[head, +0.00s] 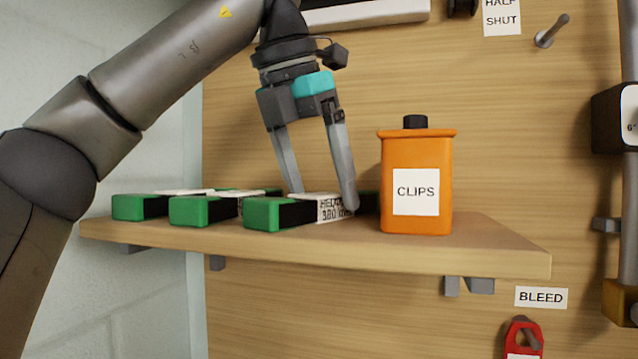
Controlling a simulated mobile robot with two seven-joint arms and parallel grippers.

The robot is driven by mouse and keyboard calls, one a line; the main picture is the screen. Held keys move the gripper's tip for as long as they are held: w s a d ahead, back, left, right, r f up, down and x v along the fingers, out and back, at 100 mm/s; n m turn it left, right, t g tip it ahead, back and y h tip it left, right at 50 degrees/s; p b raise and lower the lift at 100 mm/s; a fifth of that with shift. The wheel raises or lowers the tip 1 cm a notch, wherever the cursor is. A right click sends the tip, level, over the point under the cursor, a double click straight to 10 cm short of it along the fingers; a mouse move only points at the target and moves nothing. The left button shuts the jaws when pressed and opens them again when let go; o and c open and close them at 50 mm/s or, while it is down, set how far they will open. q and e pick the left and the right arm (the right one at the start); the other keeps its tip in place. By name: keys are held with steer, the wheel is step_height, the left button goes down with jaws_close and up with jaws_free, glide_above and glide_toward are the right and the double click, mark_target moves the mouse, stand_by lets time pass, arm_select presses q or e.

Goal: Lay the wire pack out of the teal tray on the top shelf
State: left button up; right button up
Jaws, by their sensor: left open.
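Several green-and-black packs lie side by side on the wooden shelf (500,245), left of its middle. The nearest pack (268,213) has a white printed label. A second pack (193,211) and a third pack (134,207) lie to its left. My left gripper (324,202) points down with its two fingers apart, one on either side of the nearest pack's labelled part. I cannot tell whether the fingers touch it. I see no teal tray. My right gripper is not in view.
An orange box marked CLIPS (429,214) with a black cap stands on the shelf, close to the right of my left gripper. The shelf's right end is clear. A peg (551,31) sticks out of the wooden back panel, and a pipe runs down the right edge.

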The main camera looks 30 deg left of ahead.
arm_select(q)
steer(key=p+v, duration=0.5)
steer(key=v, duration=0.7)
